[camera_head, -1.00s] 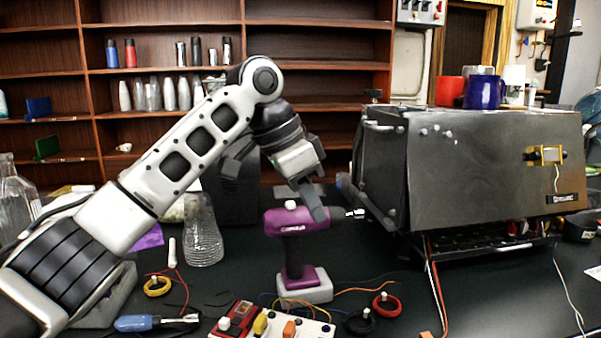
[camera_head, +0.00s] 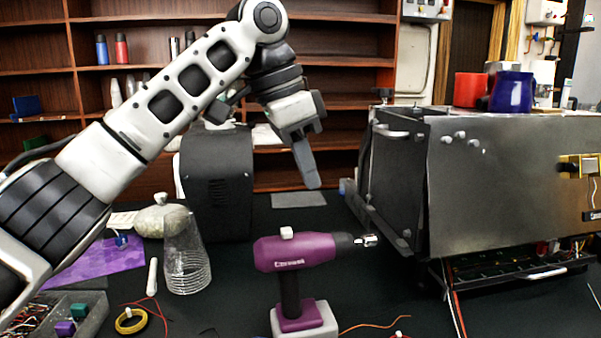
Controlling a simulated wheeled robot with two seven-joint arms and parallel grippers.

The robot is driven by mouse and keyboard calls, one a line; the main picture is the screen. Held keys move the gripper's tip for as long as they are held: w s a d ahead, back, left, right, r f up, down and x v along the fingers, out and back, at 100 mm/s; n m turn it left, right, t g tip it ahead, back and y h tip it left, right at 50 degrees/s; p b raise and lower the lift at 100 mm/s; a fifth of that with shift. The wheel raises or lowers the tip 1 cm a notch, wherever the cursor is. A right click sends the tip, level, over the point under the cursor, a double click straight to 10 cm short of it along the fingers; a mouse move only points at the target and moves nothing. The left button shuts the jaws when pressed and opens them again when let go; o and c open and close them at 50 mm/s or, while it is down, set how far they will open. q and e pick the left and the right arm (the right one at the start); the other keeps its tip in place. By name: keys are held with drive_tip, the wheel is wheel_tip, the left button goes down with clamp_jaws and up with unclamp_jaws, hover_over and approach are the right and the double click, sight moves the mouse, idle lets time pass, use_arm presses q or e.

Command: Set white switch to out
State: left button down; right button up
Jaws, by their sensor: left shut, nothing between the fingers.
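A purple power drill (camera_head: 295,253) stands upright on its pale battery base on the black table, with its silver bit pointing right. A small white switch (camera_head: 287,232) sits on top of the drill body. I cannot tell its setting. My left gripper (camera_head: 308,178) is shut and empty, pointing down above the drill, with clear space between its fingertips and the drill. My right gripper is not in view.
A large dark metal brewer (camera_head: 500,190) stands at the right with a red mug (camera_head: 468,90) and a blue mug (camera_head: 511,92) on top.

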sight(304, 235)
use_arm(q)
drive_tip(key=x, duration=0.7)
drive_tip(key=shift+d+f, duration=0.1)
drive_tip(key=shift+f, duration=0.2)
drive_tip(key=a, duration=0.3)
drive_tip(key=shift+s+a, duration=0.2)
drive_tip(key=shift+s, duration=0.15)
drive_tip(key=shift+s+a, duration=0.1)
drive_tip(key=shift+a, duration=0.1)
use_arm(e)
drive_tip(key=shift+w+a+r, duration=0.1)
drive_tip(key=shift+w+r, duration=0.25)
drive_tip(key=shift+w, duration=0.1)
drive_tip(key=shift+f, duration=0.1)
